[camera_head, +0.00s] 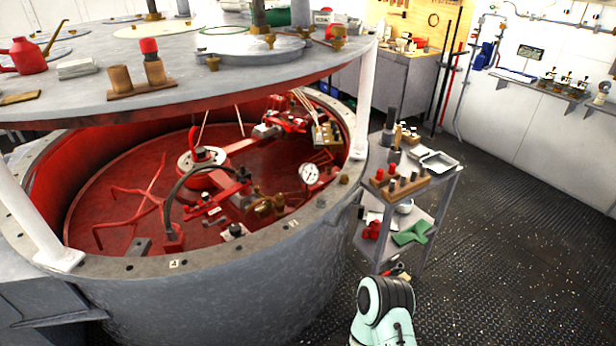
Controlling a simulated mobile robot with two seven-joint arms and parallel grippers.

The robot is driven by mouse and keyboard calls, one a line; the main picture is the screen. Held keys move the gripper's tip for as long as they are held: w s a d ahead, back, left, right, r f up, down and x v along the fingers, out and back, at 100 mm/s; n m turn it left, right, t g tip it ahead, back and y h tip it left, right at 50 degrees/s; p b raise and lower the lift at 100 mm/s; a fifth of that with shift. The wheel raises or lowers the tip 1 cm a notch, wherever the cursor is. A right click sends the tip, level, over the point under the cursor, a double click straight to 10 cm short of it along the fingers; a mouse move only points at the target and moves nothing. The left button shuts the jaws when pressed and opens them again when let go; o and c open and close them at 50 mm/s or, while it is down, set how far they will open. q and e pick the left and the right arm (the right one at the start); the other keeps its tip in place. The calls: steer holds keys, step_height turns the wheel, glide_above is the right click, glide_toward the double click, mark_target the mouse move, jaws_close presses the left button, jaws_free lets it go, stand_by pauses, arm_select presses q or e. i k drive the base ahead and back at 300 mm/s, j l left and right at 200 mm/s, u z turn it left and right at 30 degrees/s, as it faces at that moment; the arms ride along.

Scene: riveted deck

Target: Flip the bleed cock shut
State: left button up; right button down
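A cluster of brass fittings (266,205) sits inside the open red-lined drum, near its front right wall and left of a white-faced round gauge (309,173). The bleed cock seems to be among these fittings, but its lever is too small to make out, and I cannot tell whether it is open or shut. A teal and black link of my arm shows at the bottom, right of the drum. Neither of my grippers is in view.
The drum's grey rim (262,246) stands between the front and the fittings. A round plate (200,80) on white posts (366,95) overhangs the back. A loaded shelf cart (448,176) stands right of the drum. The deck (520,250) farther right is clear.

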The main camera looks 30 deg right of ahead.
mark_target(268, 199)
steer(key=i+l, duration=0.25)
steer(key=l, duration=0.2)
steer(key=i+l, duration=0.55)
steer(key=l, duration=0.3)
steer(key=u, duration=1.5)
steer(key=i+l, duration=0.05)
